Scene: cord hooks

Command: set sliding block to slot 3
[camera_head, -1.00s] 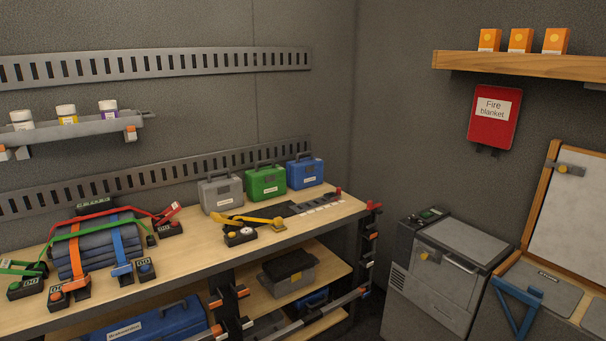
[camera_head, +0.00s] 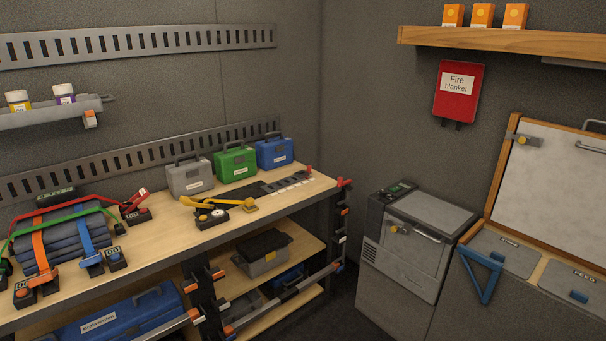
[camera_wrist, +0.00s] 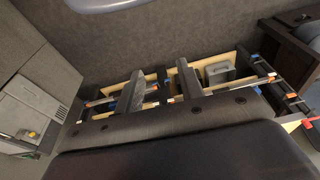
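A dark slotted strip (camera_head: 264,188) with a row of pale labels (camera_head: 292,180) lies on the workbench in the head view, in front of the blue case. A small red knob (camera_head: 308,170) stands at the strip's right end; it may be the sliding block, but it is too small to tell. I cannot read slot numbers.
A yellow-handled device with a dial (camera_head: 212,217) sits left of the strip. Grey (camera_head: 190,178), green (camera_head: 236,163) and blue (camera_head: 274,152) cases stand behind. Strapped blue blankets (camera_head: 65,240) lie at left. Orange-tipped hooks (camera_head: 342,212) line the bench's right end; a grey cabinet (camera_head: 415,240) stands beyond.

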